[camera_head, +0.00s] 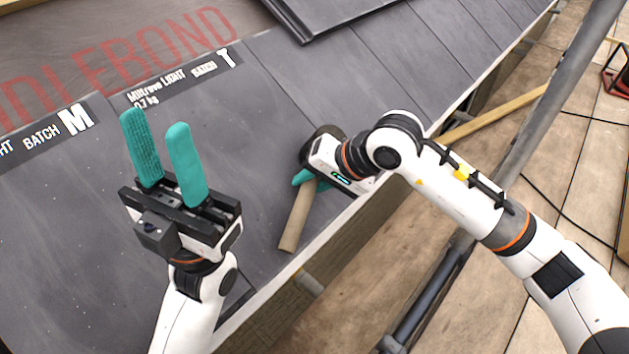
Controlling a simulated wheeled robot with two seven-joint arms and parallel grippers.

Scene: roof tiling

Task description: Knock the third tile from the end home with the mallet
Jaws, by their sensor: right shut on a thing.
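Dark grey roof tiles (330,80) lie side by side along the sloping roof edge. Which is the third from the end cannot be told, as the row runs out of the picture. The mallet (296,222) has a pale wooden handle slanting down toward the eave. A dark rounded part, seemingly its head, is mostly hidden behind my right wrist. My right gripper (308,180) is shut on the handle, low over the tiles near the eave; contact with them cannot be told. My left gripper (158,123) is open and empty, its teal fingers pointing up the roof over the left tiles.
A further dark tile (318,14) lies higher up, overlapping the lower row. Bare sheeting with red lettering (120,55) shows at upper left. Beyond the eave are a grey scaffold pole (550,100), a timber length (495,113) and paving below. A black cable crosses the paving.

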